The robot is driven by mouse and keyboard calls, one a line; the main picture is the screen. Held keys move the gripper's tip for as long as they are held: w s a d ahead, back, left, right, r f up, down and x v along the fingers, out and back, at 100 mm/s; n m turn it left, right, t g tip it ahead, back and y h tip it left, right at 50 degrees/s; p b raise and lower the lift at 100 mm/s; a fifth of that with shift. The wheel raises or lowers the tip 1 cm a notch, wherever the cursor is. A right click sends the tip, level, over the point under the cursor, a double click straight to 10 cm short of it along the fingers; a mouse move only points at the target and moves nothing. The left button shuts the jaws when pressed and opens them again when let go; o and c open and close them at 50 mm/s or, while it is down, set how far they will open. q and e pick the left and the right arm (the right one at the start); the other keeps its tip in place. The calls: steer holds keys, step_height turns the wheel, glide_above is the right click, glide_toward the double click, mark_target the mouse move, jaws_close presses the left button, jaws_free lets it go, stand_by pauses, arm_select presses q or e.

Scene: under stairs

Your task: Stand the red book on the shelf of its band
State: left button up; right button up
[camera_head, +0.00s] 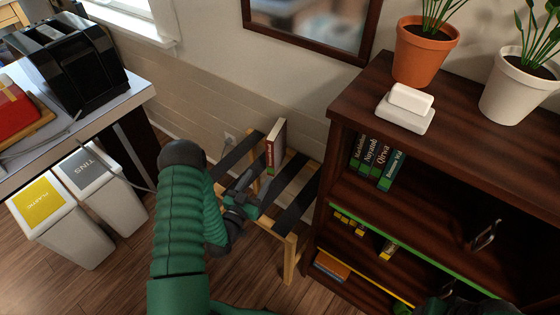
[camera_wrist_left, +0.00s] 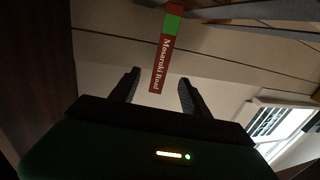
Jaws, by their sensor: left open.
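The red book (camera_head: 275,148) stands upright on a slatted wooden rack against the wall. Its spine shows a green band and reads "Mosaroki Road" in the left wrist view (camera_wrist_left: 161,62). My left gripper (camera_head: 246,185) is open and empty, just in front of the book and apart from it. In the left wrist view its fingers (camera_wrist_left: 159,88) lie on either side of the line to the spine's lower end. The bookcase shelf with a green edge strip (camera_head: 432,262) is at right and carries several green books (camera_head: 377,160). My right gripper is not clearly visible; a dark shape sits at the bottom right edge.
Below the green strip is a shelf with a yellow strip (camera_head: 366,279) and yellow-marked books. A metal loop (camera_head: 485,235) stands on the green-strip shelf, right of a free stretch. Bins (camera_head: 62,222) stand at left.

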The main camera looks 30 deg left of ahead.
mark_target(268, 158)
arm_select(q)
steer(key=shift+y, duration=0.3)
steer(key=w+a, duration=0.1)
steer(key=w, duration=0.2)
steer(key=w+b, duration=0.1)
steer(key=w, duration=0.3)
steer(key=w+a+f+b, duration=0.1)
steer(key=w, duration=0.3)
steer(key=shift+a, duration=0.3)
steer(key=w, duration=0.1)
steer(key=w+b, duration=0.1)
steer(key=shift+w+d+r, duration=0.35)
steer(key=shift+w+r, duration=0.05)
steer(key=w, duration=0.1)
steer(key=w+b, duration=0.1)
steer(key=shift+w+a, duration=0.3)
steer(key=shift+w, duration=0.1)
steer(key=shift+w+a+f, duration=0.15)
steer(key=shift+w+a, duration=0.1)
steer(key=shift+w, duration=0.05)
steer(key=shift+a, duration=0.2)
steer(key=shift+d, duration=0.3)
steer(key=c, duration=1.2)
steer(key=shift+s+a, duration=0.1)
steer(key=shift+a, duration=0.05)
arm_select(e)
steer(key=f, duration=0.5)
steer(key=shift+d, duration=0.25)
